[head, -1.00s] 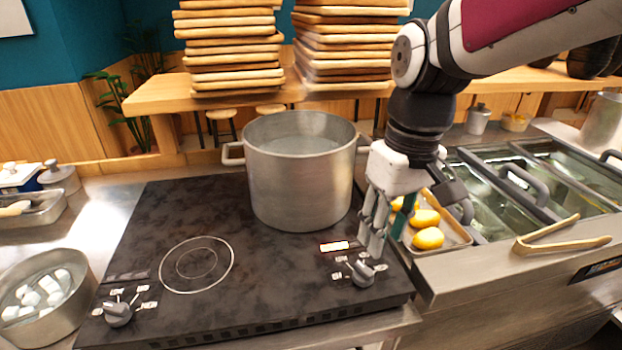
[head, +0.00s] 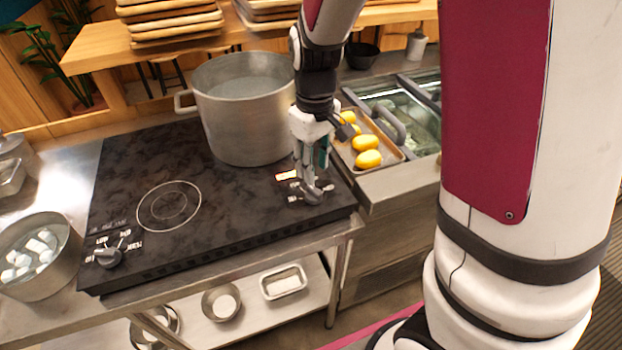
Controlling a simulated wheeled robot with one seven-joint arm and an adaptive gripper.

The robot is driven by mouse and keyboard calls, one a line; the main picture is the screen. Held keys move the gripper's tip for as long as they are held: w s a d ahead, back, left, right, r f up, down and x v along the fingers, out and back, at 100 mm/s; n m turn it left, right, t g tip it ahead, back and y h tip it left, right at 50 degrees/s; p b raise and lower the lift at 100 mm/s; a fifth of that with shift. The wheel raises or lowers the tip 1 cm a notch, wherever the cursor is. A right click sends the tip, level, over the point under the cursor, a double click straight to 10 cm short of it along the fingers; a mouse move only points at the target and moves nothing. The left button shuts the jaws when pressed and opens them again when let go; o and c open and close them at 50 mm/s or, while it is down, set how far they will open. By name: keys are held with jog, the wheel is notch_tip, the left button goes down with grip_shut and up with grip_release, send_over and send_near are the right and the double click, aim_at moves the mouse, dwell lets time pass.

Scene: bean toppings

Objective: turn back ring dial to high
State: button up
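The dial for the ring under the pot (head: 313,196) is a grey knob at the right front of the black cooktop (head: 140,170). My gripper (head: 311,184) points down with its fingertips right at this knob and partly hides it and its labels. I cannot tell whether the fingers are closed on it.
A tray (head: 392,158) with yellow food pieces lies right of the cooktop, beside glass-covered bins (head: 425,115). A metal bowl (head: 38,272) with white cubes stands at the left. Several wooden trays (head: 170,20) are stacked behind the pot.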

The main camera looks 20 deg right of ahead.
aim_at(314, 189)
jog(key=shift+f, duration=3.2)
grip_shut()
